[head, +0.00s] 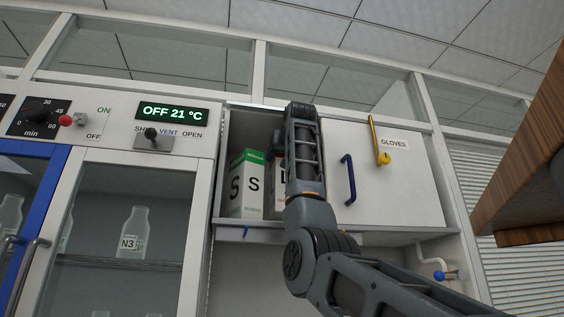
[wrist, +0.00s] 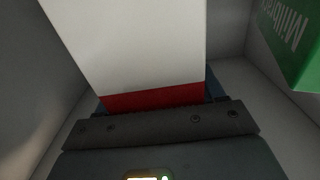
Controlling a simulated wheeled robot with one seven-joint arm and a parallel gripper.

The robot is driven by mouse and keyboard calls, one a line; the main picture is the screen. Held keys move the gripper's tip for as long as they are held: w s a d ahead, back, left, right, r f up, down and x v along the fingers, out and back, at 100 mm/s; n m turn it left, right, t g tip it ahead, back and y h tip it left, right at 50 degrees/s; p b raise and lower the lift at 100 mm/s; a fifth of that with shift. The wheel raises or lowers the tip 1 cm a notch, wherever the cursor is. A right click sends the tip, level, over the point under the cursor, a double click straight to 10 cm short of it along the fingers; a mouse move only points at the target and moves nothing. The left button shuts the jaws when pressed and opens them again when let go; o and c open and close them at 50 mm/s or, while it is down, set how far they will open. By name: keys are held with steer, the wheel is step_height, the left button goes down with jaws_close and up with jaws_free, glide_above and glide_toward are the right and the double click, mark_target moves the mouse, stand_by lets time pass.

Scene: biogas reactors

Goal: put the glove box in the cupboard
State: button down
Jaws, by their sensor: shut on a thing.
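A white box with a red end band (wrist: 130,45), which I take to be the glove box, fills the upper middle of the wrist view. My gripper (wrist: 155,108) is shut on it at the red end. In the head view a strip of a white box with dark lettering and red (head: 276,187) shows just left of my arm, inside the open left part of the cupboard (head: 224,150). My arm hides most of that box and the gripper there. I cannot tell whether the held box touches the shelf.
A white and green box marked S (head: 246,185) stands to the left on the shelf; a green box (wrist: 292,38) shows upper right in the wrist view. The panel labelled GLOVES (head: 400,185) has a blue handle (head: 348,180) and yellow lever (head: 376,140). A wooden object (head: 525,150) hangs at right.

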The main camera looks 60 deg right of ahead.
steer(key=shift+f, duration=1.85)
steer(key=shift+c, duration=0.7)
jaws_free()
steer(key=b+v, duration=0.4)
steer(key=v, duration=0.8)
